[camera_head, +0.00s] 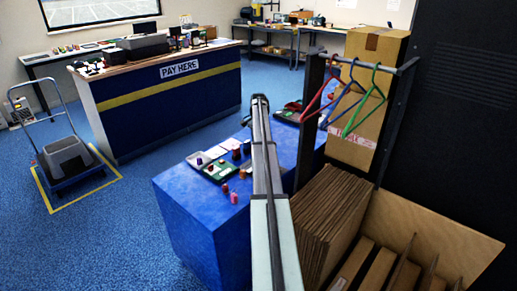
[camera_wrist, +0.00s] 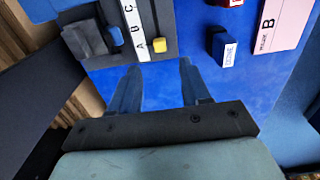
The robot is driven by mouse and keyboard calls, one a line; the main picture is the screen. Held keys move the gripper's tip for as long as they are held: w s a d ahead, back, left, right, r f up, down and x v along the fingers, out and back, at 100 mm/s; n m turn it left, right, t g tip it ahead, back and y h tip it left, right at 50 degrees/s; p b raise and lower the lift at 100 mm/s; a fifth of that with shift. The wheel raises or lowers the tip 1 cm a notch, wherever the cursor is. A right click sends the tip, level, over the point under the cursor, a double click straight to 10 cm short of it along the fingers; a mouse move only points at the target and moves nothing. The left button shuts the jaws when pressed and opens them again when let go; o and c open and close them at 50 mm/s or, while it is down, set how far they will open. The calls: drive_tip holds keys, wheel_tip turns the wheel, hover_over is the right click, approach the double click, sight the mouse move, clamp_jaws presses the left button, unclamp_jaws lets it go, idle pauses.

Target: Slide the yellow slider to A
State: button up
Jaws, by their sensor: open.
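In the wrist view, the yellow slider (camera_wrist: 158,48) is a small block on a dark unit, beside a white lettered strip (camera_wrist: 140,45). The letter A is near the strip's lower end, close to the slider; whether the slider is exactly level with it I cannot tell. My gripper (camera_wrist: 159,68) is open, its two fingers apart with blue tabletop showing between them. The slider appears just beyond the fingertips, roughly centred between them, and nothing is held. In the head view my arm hides this part of the table, and I cannot make out the slider.
A dark labelled block (camera_wrist: 221,46) and a pink card marked B (camera_wrist: 282,25) lie to the right in the wrist view. A dark grey block (camera_wrist: 90,40) stands at left. In the head view, a hanger rack (camera_head: 308,125) and a cardboard bin (camera_head: 440,235) stand right of my arm.

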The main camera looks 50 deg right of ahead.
drive_tip(key=shift+r, duration=2.8)
